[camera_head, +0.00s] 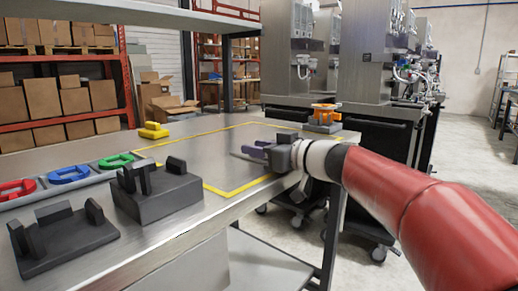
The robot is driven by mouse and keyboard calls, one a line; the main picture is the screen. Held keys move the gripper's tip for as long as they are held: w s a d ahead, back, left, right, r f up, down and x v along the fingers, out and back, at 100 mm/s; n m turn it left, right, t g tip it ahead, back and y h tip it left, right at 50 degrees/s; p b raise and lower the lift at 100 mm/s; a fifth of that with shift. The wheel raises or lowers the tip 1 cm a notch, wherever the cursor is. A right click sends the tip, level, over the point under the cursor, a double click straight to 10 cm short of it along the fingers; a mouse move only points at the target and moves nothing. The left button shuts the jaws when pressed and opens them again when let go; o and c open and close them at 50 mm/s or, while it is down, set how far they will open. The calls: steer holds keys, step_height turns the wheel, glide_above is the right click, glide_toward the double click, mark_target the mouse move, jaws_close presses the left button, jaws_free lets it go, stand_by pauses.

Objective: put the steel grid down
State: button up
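A flat grey piece, which looks like the steel grid (240,155), is at the tabletop inside the yellow-outlined area. It is small in view and its mesh cannot be made out. The fingers overlap the grid's near end in the picture. I cannot tell whether they grip it or stand open around it, nor whether the grid lies flat on the table or is just above it.
The steel table (215,209) carries two black fixtures (157,190) (63,238) at the front left. Red, blue and green rings (69,174) lie in a row behind them. A yellow piece (153,131) and an orange piece (324,115) stand farther back. The outlined area is otherwise clear.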

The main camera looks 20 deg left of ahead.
steer(key=shift+r, duration=0.2)
steer(key=b+v, duration=0.3)
steer(key=v, duration=0.9)
steer(key=shift+f, duration=0.1)
steer(key=s+d+f+m+h, duration=0.3)
steer(key=s+d+f+h, duration=0.1)
steer(key=f, duration=0.4)
steer(key=s+d+f+m+g+h, duration=0.1)
steer(key=s+d+f+m+h, duration=0.3)
steer(key=s+d+f, duration=0.2)
steer(key=s+f, duration=0.1)
steer(key=s, duration=0.1)
steer(key=shift+s+f, duration=0.25)
steer(key=shift+f, duration=0.1)
steer(key=shift+o, duration=0.4)
steer(key=s+d+f+m+h, duration=0.6)
steer(key=s+d+f, duration=0.4)
steer(key=d+f, duration=0.2)
steer(key=shift+s+d+f+h, duration=0.3)
steer(key=shift+s+f+h, duration=0.1)
steer(key=shift+h, duration=0.5)
steer(key=shift+s+d+f+m, duration=0.15)
steer(key=shift+d+m, duration=0.15)
